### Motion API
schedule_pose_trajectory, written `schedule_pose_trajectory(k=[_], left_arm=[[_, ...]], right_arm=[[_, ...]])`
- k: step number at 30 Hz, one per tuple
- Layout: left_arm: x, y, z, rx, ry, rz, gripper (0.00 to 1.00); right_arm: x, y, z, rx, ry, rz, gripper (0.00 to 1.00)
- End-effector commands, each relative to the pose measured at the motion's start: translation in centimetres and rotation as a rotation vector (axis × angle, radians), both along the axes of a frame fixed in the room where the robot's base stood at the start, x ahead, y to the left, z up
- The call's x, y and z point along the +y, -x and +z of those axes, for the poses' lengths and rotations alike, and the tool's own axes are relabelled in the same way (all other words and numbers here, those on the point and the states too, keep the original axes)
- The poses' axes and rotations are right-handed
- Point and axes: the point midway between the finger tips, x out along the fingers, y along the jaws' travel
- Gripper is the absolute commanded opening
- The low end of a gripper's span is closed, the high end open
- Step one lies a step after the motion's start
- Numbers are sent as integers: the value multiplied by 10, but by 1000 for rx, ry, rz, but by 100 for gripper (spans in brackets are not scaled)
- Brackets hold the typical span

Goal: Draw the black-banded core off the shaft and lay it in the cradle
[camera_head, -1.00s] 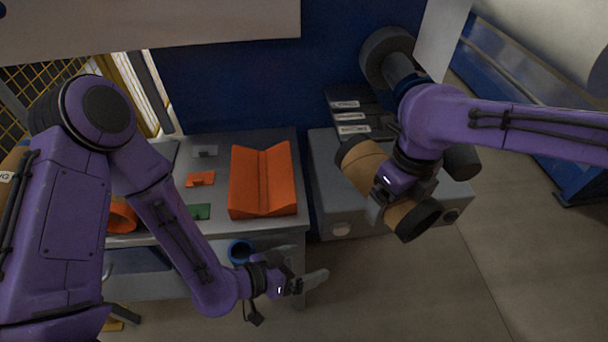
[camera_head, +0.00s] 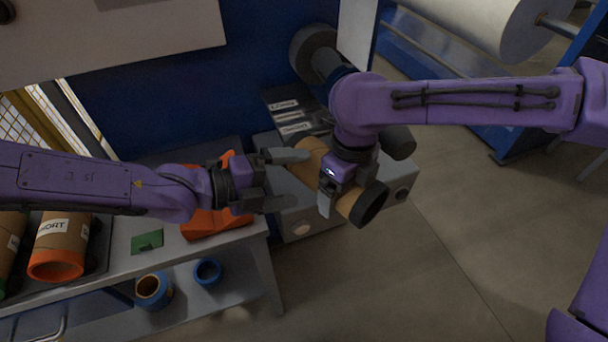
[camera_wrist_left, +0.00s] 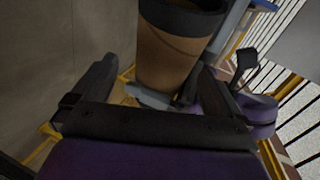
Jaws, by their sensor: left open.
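The black-banded core (camera_head: 353,201) is a brown tube with a black band at its near end. It is tilted in the head view, and the shaft is not clearly visible. My right gripper (camera_head: 334,190) is closed around its middle, one finger showing on its left side. My left gripper (camera_head: 301,180) is open and empty, its fingers pointing at the core from the left. In the left wrist view the core (camera_wrist_left: 172,62) stands between and beyond the open fingers. The orange V-shaped cradle (camera_head: 210,224) lies on the grey bench, partly hidden behind my left arm.
A brown core with an orange end (camera_head: 57,245) lies at the left of the bench (camera_head: 120,265). A green block (camera_head: 147,241) sits near the cradle. Blue-banded pieces (camera_head: 153,290) are on the lower shelf. A grey cabinet (camera_head: 400,192) stands behind the core.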

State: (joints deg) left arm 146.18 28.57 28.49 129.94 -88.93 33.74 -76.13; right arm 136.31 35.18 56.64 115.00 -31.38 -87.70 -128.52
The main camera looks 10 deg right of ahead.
Motion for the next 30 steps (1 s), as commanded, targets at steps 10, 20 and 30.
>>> schedule_pose_trajectory(k=[10,20,30], left_arm=[[-46,-14,-15,2,-2,-2,100],[-47,-15,-17,4,-3,-1,84],[-47,-14,-16,4,-3,-1,51]], right_arm=[[1,0,1,-2,-2,1,55],[1,0,2,-4,-3,0,55],[0,-1,2,-5,-2,0,100]])
